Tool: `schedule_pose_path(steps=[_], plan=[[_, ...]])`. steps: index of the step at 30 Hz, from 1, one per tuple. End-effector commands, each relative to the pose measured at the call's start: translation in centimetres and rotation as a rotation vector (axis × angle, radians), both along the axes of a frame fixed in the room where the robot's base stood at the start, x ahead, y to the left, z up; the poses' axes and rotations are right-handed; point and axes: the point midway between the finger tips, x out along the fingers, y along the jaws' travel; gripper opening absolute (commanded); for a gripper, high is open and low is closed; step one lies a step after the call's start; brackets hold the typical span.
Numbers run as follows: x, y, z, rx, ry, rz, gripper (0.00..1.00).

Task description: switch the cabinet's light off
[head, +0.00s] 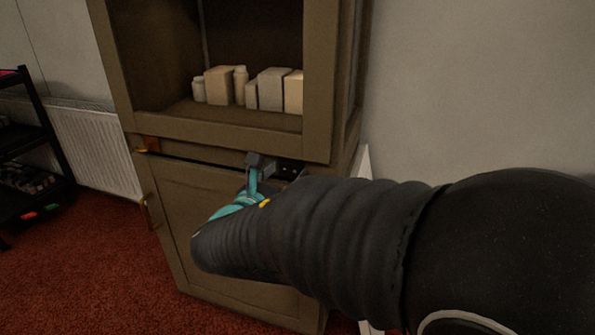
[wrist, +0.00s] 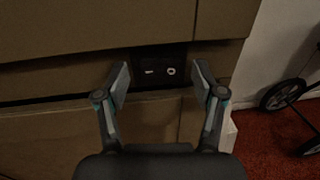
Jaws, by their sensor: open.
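The brown cabinet (head: 230,128) stands ahead, with an open upper shelf and closed doors below. A small black switch panel (head: 289,169) sits in the band between the two parts, at the right. In the wrist view the panel (wrist: 160,71) carries two white marks, a dash at left and a ring at right. My gripper (wrist: 160,80) is open and empty, its fingertips on either side of the panel in the picture. I cannot tell whether they touch the cabinet. In the head view my dark arm hides part of the lower cabinet. The shelf interior looks dim.
White boxes and bottles (head: 240,88) stand on the cabinet shelf. A black rack (head: 28,150) is at the far left by a white radiator (head: 95,150). A dark wheel (wrist: 285,95) stands on the red carpet right of the cabinet.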

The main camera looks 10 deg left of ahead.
Motion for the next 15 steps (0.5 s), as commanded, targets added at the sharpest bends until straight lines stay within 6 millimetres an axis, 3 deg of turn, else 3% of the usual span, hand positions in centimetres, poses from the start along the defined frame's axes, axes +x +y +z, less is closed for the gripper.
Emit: schedule_pose_path(steps=[4, 11, 12, 15], plan=[[0.00, -0.01, -0.01, 0.000, 0.000, 0.000, 0.69], [-0.01, -0.03, -0.01, 0.000, 0.000, -0.001, 0.14], [0.00, -0.03, -0.02, 0.000, 0.000, -0.001, 0.09], [0.01, -0.07, -0.03, 0.000, 0.000, 0.003, 0.09]])
